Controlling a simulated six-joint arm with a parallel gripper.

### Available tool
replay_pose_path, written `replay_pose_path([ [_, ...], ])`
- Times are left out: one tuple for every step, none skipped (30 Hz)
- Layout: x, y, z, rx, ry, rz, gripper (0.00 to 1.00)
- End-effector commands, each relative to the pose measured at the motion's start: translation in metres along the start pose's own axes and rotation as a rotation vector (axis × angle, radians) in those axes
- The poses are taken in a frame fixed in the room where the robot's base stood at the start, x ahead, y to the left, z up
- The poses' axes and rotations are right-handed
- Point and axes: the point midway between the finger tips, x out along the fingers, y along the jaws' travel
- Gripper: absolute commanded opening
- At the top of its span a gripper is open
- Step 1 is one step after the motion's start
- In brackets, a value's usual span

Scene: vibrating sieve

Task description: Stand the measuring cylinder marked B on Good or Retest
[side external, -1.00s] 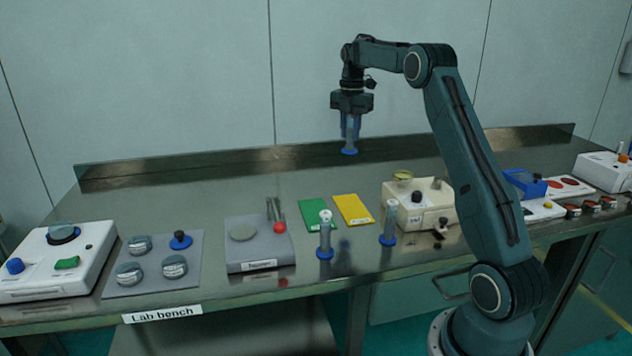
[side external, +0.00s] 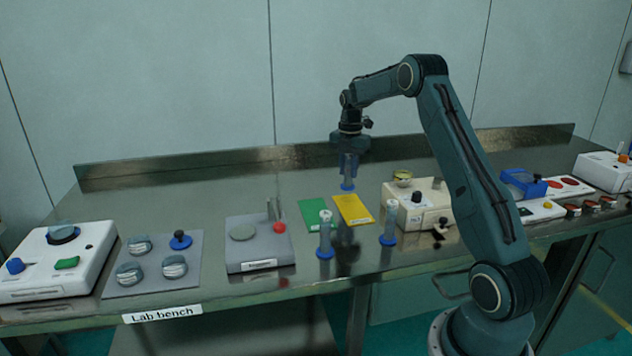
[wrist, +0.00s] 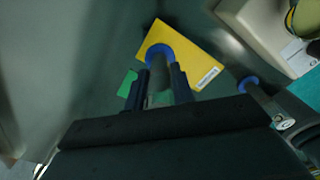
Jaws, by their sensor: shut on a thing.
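My gripper (side external: 349,162) is shut on a measuring cylinder with a blue base (side external: 347,187). The cylinder hangs upright above the far end of the yellow card (side external: 355,211). In the wrist view the blue base (wrist: 159,52) of the held cylinder overlaps the yellow card (wrist: 190,58). The green card (side external: 316,213) lies just left of the yellow one, and a corner of it shows in the wrist view (wrist: 128,84). Two other blue-based cylinders stand on the bench, one at the front (side external: 325,236) and one to its right (side external: 389,224). No letter on any cylinder is readable.
A cream machine (side external: 420,204) stands right of the yellow card. A grey block with a red knob (side external: 258,245) stands left of the green card. A grey plate with several round pieces (side external: 153,262) and a white machine (side external: 58,262) lie farther left. The bench behind the cards is clear.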

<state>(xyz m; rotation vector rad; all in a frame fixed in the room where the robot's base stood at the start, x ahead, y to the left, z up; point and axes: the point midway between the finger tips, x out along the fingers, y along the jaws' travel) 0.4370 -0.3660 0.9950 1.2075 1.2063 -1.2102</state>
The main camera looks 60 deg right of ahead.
Motion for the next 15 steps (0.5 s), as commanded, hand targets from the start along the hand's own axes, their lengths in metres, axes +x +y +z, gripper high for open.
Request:
replay_pose_path([
  [0.004,0.0,0.0,0.0,0.001,-0.002,0.0],
  [0.007,0.0,0.0,0.0,0.002,-0.002,0.0],
  [0.012,-0.001,-0.001,0.0,0.002,-0.002,0.0],
  [0.016,-0.001,-0.001,0.0,0.002,-0.003,0.0],
  [0.019,-0.001,-0.001,0.0,0.003,-0.003,0.0],
  [0.024,-0.001,-0.001,0.0,0.003,-0.004,0.0],
  [0.028,-0.001,-0.001,0.0,0.002,-0.003,0.0],
  [0.03,0.0,0.0,0.0,0.002,-0.002,0.0],
  [0.034,0.0,-0.001,0.0,0.002,-0.002,0.0],
  [0.036,0.0,0.0,0.0,0.002,-0.002,0.0],
  [0.038,0.0,0.0,0.0,0.001,-0.001,0.0],
  [0.039,0.0,0.0,0.0,0.001,-0.001,0.0],
  [0.04,0.0,0.0,0.0,0.001,-0.001,0.0],
  [0.04,0.0,0.0,0.0,0.0,0.0,0.0],
  [0.04,0.0,0.0,0.0,0.0,0.0,0.0],
])
